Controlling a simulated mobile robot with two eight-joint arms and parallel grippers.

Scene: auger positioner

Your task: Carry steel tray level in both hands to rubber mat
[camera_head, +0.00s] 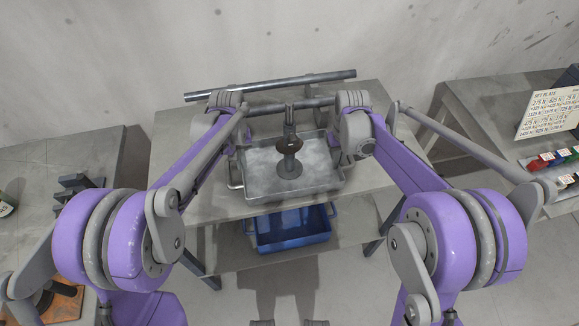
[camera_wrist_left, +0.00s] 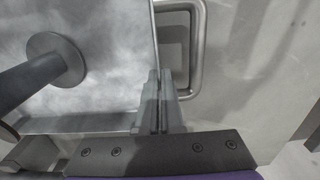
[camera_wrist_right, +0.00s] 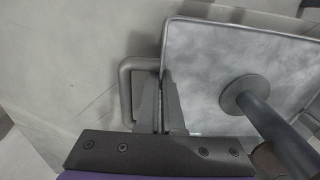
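The steel tray (camera_head: 250,188) rests on the grey middle table, with a dark post and round flange (camera_head: 289,165) over its floor. The left wrist view shows the tray (camera_wrist_left: 110,100) with its side handle loop (camera_wrist_left: 195,50); the right wrist view shows the tray (camera_wrist_right: 200,60) and its other handle (camera_wrist_right: 126,90). My left gripper (camera_wrist_left: 159,75) is shut on the tray's left side wall, beside the handle. My right gripper (camera_wrist_right: 160,78) is shut on the right side wall. In the head view my wrists hide both grips. I cannot make out the rubber mat.
A long metal bar (camera_head: 270,85) spans behind the tray. A blue bin (camera_head: 292,228) sits on the shelf below. Another table (camera_head: 490,120) at right carries a sign board (camera_head: 548,113) and coloured blocks (camera_head: 545,160). A grey table (camera_head: 40,165) stands at left, with floor gaps between.

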